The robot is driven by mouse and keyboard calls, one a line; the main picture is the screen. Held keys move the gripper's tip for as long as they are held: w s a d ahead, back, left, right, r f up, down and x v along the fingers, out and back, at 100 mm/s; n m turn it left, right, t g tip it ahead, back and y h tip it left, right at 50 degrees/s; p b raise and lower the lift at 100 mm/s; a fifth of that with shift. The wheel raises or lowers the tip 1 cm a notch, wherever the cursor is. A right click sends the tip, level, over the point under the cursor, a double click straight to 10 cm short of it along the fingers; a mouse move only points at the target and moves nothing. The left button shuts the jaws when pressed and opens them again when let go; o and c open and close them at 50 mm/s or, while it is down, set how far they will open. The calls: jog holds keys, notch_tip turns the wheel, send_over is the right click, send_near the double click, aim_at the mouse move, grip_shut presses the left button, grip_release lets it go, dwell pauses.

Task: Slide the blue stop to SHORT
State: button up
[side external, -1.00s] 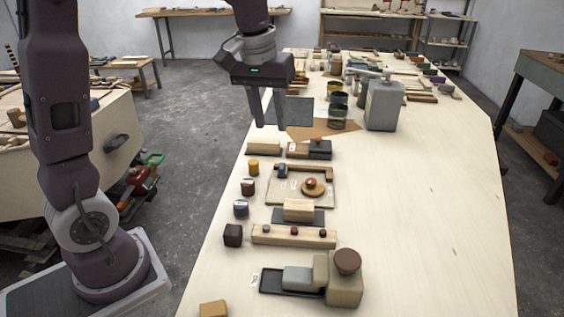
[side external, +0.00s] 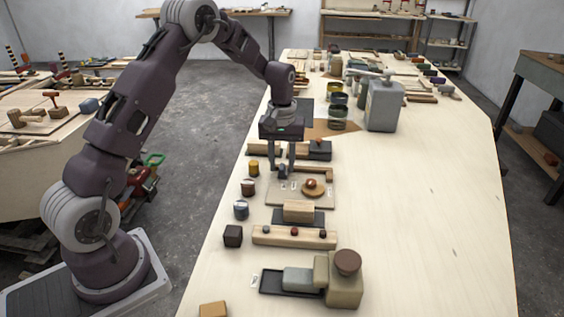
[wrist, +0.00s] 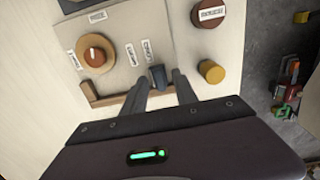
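The blue stop (side external: 282,172) is a small dark blue block on a wooden rail at the back edge of a pale board (side external: 318,199). In the wrist view the stop (wrist: 158,77) shows between my fingertips. My gripper (wrist: 160,80) is open, pointing down, with one finger on each side of the stop; gaps seem to show, but contact is hard to judge. In the side view my gripper (side external: 283,172) is low over the rail's left end. Two small white labels (wrist: 131,55) lie on the board beside the stop; their print is too small to read surely.
A round wooden dial (wrist: 95,54) with an orange-brown knob sits on the same board. A yellow cylinder (side external: 253,168) and a dark brown one (side external: 248,187) stand to the left. A wooden block on a dark base (side external: 298,210) is in front. The table's right side is clear.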

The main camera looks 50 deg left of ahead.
grip_shut()
dwell(1.3)
